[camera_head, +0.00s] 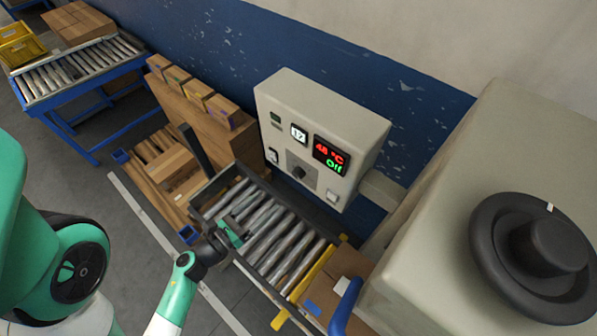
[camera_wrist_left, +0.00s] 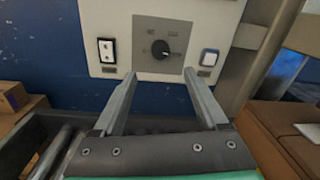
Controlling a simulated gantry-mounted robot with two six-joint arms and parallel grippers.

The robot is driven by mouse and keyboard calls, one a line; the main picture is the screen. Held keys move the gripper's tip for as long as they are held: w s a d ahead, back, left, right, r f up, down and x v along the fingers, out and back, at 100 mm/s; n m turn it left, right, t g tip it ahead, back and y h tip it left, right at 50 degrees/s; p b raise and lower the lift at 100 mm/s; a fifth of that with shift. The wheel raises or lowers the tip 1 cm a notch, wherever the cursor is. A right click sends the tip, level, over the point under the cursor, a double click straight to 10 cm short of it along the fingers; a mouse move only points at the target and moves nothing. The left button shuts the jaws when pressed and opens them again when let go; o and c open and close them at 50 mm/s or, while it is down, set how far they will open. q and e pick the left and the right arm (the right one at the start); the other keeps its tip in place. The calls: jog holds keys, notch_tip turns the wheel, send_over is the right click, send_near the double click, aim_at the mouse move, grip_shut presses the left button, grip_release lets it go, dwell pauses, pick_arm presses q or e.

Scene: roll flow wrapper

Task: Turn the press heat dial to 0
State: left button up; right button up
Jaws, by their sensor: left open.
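The heat dial (camera_head: 298,172) is a small black knob on a grey plate on the front of the beige control box (camera_head: 345,120). In the left wrist view the dial (camera_wrist_left: 160,49) shows straight ahead, with small marks around it too fine to read. The box's display (camera_head: 330,156) shows red digits, seemingly 48 °C, and green "Off". My left gripper (camera_head: 236,232) is over the roller conveyor, below and in front of the box. Its fingers (camera_wrist_left: 160,76) are apart and empty, pointing at the dial without touching it. My right gripper is not in view.
A rocker switch (camera_wrist_left: 106,50) and a pale button (camera_wrist_left: 209,57) flank the dial. The roller conveyor (camera_head: 285,240) lies under the box. A large beige machine with a black round disc (camera_head: 540,255) stands at right. Cartons (camera_head: 195,90) stand at left.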

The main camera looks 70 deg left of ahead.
aim_at(296, 176)
pick_arm(q)
jog(key=x, duration=1.1)
jog(key=shift+w+r, duration=0.1)
jog(key=shift+w, duration=0.1)
grip_shut()
